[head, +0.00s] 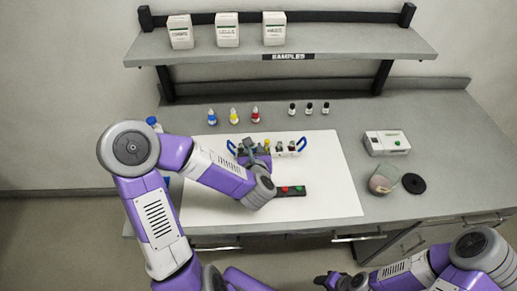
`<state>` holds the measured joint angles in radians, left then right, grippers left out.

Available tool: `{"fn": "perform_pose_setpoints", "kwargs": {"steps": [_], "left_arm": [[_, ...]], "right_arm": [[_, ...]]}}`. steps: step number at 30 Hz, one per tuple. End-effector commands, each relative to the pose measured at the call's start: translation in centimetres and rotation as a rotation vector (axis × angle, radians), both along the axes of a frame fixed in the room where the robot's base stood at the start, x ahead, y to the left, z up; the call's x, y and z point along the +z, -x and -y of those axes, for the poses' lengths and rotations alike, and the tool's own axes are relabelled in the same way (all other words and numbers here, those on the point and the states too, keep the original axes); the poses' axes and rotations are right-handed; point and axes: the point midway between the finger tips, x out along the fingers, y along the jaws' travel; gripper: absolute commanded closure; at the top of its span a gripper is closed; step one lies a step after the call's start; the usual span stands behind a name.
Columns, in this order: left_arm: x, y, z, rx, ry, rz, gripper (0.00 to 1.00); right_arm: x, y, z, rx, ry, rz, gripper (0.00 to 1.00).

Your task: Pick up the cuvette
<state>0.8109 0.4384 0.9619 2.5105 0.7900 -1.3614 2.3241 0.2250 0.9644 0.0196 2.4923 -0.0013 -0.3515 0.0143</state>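A rack with blue handles (301,146) stands on the white mat (335,180) and holds several small items with dark, red and yellow parts. I cannot make out which of them, if any, is the cuvette. My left gripper (248,150) is at the left half of the rack and overlaps it in this view. It is too small and too covered by my wrist to tell whether it is open or holds something. My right gripper (328,281) is low in the picture, in front of the bench edge and well away from the rack; its finger opening is unclear.
A dark strip with red and green buttons (290,190) lies right of my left wrist. Dropper bottles (234,116) and small vials (309,108) stand behind the mat. A white device (387,142), a glass container (382,181) and a black disc (414,183) are at right. The shelf (350,42) overhangs.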

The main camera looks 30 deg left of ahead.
Motion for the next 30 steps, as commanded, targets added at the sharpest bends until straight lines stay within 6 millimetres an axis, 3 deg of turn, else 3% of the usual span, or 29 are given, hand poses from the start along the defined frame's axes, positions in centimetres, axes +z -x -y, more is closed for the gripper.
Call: {"fn": "perform_pose_setpoints", "kwargs": {"steps": [3,11,18,24,30], "left_arm": [[-1.5,0.0,0.0,0.0,0.0,0.0,0.7],[-2.5,-1.7,-1.1,0.003,0.003,-0.001,0.7],[-4.6,-4.0,-2.7,0.002,0.004,-0.002,0.7],[-5.1,-5.6,-3.6,-0.001,0.001,0.001,0.7],[-5.0,-5.7,-3.7,-0.001,0.0,0.001,0.7]], "right_arm": [[-1.5,-0.1,0.0,-0.001,0.0,0.002,0.51],[-1.9,-0.1,0.0,-0.001,0.0,0.002,0.51],[-2.7,-0.1,0.0,-0.001,0.0,0.002,0.51],[-2.9,-0.1,0.0,-0.001,0.0,0.002,0.51],[-2.9,-0.1,0.0,-0.001,0.0,0.002,0.51]]}}
